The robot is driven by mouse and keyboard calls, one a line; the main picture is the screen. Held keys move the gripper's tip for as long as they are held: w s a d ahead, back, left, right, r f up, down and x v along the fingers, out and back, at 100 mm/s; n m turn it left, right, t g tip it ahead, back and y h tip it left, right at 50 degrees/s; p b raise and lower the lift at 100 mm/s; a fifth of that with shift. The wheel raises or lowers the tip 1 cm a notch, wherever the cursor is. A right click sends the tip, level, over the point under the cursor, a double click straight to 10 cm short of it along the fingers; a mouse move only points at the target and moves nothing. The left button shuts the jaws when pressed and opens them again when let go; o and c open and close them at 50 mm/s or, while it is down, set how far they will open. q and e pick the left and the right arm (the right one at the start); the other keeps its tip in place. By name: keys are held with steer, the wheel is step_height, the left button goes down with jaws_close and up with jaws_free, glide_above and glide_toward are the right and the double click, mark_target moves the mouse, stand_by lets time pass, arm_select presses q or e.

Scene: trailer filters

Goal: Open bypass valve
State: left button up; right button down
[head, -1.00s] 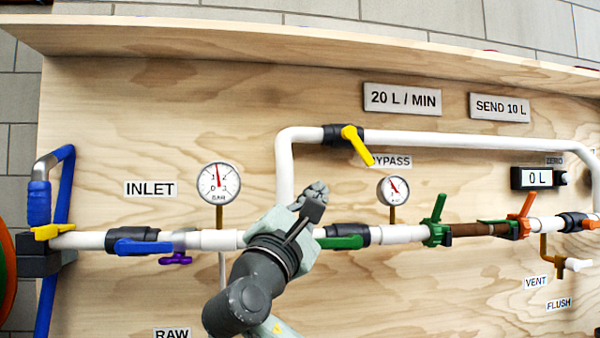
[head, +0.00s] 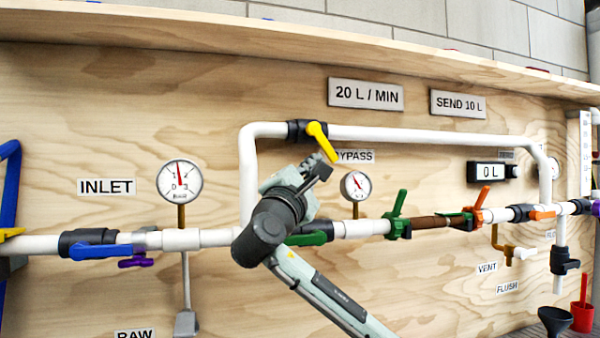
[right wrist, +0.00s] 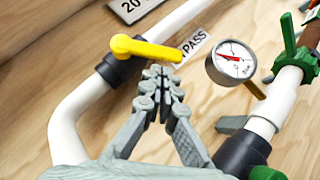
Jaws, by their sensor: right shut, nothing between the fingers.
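The bypass valve has a yellow handle (head: 321,141) on a black body (head: 301,131) in the upper white pipe, above left of the BYPASS label (head: 355,156). The handle slants down to the right, across the pipe line. My right gripper (head: 318,167) is shut and empty, just below the handle in the head view. In the right wrist view the shut fingertips (right wrist: 160,76) are close under the yellow handle (right wrist: 145,48); I cannot tell whether they touch it. My left gripper is not in view.
A round gauge (head: 355,185) stands right of my gripper, and another (head: 180,181) stands to the left. The lower pipe carries a blue handle (head: 107,251), a green handle (head: 306,239) and green and orange clamps. A wooden shelf (head: 300,45) overhangs the board.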

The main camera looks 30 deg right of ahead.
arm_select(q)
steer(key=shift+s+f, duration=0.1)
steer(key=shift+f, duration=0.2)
arm_select(e)
steer(key=shift+d+r, duration=0.3)
steer(key=shift+d, duration=0.05)
steer(key=shift+f, duration=0.1)
steer(key=shift+s+d+n, duration=0.1)
steer(key=shift+d+n, duration=0.05)
steer(key=shift+n, duration=0.15)
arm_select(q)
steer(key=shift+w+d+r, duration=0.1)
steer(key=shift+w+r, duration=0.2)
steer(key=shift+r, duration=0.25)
arm_select(e)
steer(key=shift+d+n+t, duration=0.1)
steer(key=shift+n+t, duration=0.3)
steer(key=shift+t, duration=0.1)
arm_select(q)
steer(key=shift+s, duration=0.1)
arm_select(e)
steer(key=shift+d, duration=0.1)
arm_select(q)
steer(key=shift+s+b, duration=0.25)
steer(key=shift+b, duration=0.1)
arm_select(e)
steer(key=shift+s+d+n+t, duration=0.1)
steer(key=shift+d+n+t, duration=0.05)
steer(key=shift+n+t, duration=0.3)
